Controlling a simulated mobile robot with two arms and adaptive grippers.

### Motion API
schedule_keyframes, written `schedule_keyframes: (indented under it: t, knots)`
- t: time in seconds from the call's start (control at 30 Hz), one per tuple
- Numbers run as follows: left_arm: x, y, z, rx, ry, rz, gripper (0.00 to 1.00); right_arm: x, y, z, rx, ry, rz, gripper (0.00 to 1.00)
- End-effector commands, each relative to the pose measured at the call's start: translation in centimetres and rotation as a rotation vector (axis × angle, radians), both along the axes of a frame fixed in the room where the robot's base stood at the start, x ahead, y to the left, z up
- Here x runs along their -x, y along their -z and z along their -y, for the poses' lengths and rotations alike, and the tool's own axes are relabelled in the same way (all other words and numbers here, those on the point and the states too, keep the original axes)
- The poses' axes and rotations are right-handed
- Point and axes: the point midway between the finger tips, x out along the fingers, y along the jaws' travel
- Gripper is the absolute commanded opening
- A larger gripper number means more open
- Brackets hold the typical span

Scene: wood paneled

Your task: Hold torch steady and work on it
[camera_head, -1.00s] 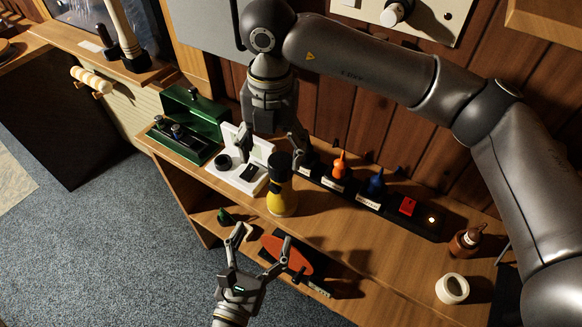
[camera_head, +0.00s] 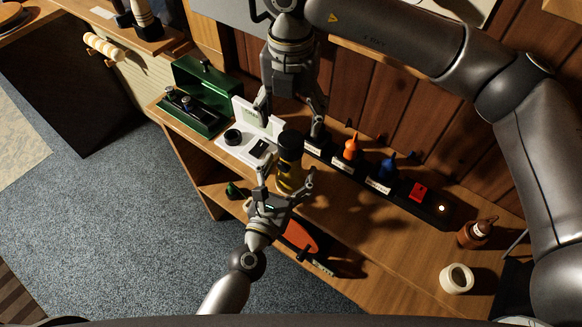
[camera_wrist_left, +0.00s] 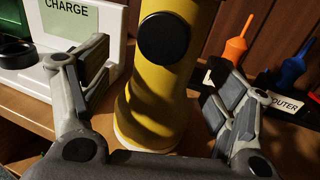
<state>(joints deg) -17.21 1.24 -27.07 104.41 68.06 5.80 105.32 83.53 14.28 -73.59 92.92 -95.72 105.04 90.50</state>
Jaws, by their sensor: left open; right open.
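The torch (camera_head: 288,166) stands upright on the wooden bench, with a yellow body and a dark top. In the left wrist view the yellow body (camera_wrist_left: 160,95) with a round black button fills the middle. My left gripper (camera_head: 284,180) is open, its fingers on either side of the torch's lower body; in the wrist view gaps show between the fingers and the torch. My right gripper (camera_head: 290,120) is open above and behind the torch's top, pointing down.
A white charge station (camera_head: 248,140) and an open green box (camera_head: 197,105) stand left of the torch. A dark rack with an orange bottle (camera_head: 351,148), a blue bottle (camera_head: 385,172) and a red item (camera_head: 418,190) lies right.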

Motion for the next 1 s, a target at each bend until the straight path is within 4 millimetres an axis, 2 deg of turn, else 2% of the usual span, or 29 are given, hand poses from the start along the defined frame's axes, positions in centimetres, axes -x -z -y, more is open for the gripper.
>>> schedule_keyframes:
  t: [0.37,1.0]
  knots:
    - [-0.54,0.0,0.26,0.0,0.001,0.0,0.81,0.01,0.0,-0.01,0.0,0.0,0.0,0.72]
    - [-0.53,0.0,0.23,0.0,0.001,0.0,0.0,0.01,0.0,-0.01,0.0,0.006,0.0,0.72]
